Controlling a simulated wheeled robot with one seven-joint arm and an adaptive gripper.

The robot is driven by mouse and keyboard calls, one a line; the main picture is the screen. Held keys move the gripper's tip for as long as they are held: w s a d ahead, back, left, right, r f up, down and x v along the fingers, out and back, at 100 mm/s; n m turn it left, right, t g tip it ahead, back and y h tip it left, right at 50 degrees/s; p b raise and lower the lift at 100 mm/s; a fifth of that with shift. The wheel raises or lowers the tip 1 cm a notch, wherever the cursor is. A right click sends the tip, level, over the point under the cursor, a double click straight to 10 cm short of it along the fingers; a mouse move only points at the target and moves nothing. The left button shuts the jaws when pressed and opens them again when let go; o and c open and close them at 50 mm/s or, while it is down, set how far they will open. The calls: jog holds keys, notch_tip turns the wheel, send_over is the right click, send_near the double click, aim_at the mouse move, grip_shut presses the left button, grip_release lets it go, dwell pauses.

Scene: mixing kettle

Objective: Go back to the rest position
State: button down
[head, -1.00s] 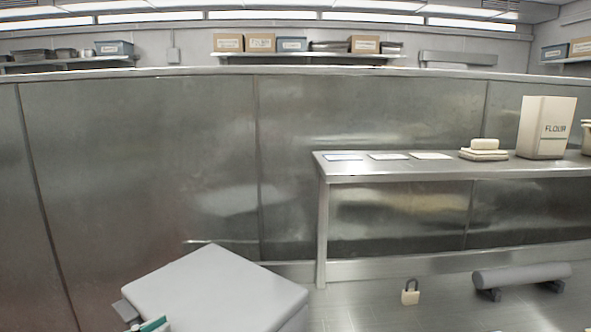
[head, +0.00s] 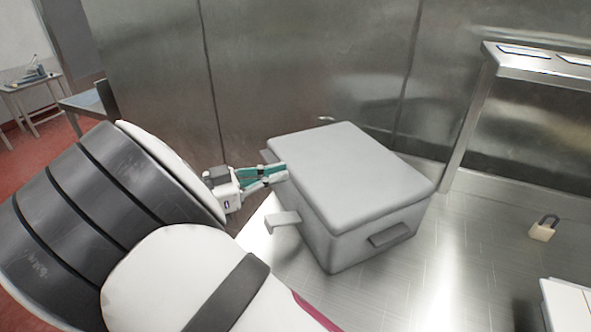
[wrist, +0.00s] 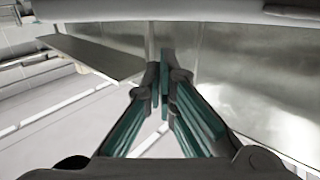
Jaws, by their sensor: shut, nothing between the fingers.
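My gripper (head: 281,174) is at the centre left of the head view, at the end of my arm. Its teal-padded fingers point right, and their tips appear at the left side of a grey lidded box (head: 345,175); I cannot tell if they touch it. In the wrist view the fingers (wrist: 162,75) run together at their tips, with nothing held between them. The gripper is shut.
The grey box has side handles and stands on the metal floor before a steel wall (head: 300,60). A padlock (head: 544,228) lies on the floor at right. A steel table (head: 510,64) stands at upper right. A small table (head: 30,85) is at far left.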

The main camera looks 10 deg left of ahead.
jog(key=s+a+f+b, duration=0.1)
jog(key=s+a+f, duration=0.1)
jog(key=s+a, duration=0.2)
jog(key=w+d+r+g, duration=0.1)
jog(key=d, duration=0.3)
jog(key=w+d+r+g, duration=0.1)
jog(key=d+g, duration=0.1)
jog(key=d, duration=0.2)
jog(key=w+d+r+n+g+y, duration=0.1)
jog(key=w+d+r+g, duration=0.1)
jog(key=d, duration=0.2)
jog(key=shift+w, duration=0.1)
jog(key=s+d+r+n+g+y, duration=0.3)
jog(key=s+d+y, duration=0.2)
jog(key=d, duration=0.7)
jog(key=s+d+r+n+g+y, duration=0.25)
jog(key=s+d+y, duration=0.2)
jog(key=d, duration=0.65)
jog(key=s+d+n+t+y, duration=0.1)
jog(key=s+d+n+t, duration=0.1)
jog(key=s, duration=0.4)
jog(key=s+d+r+n+t+y, duration=0.1)
jog(key=s+n+t+y, duration=0.1)
jog(key=s, duration=0.4)
jog(key=shift+d, duration=0.4)
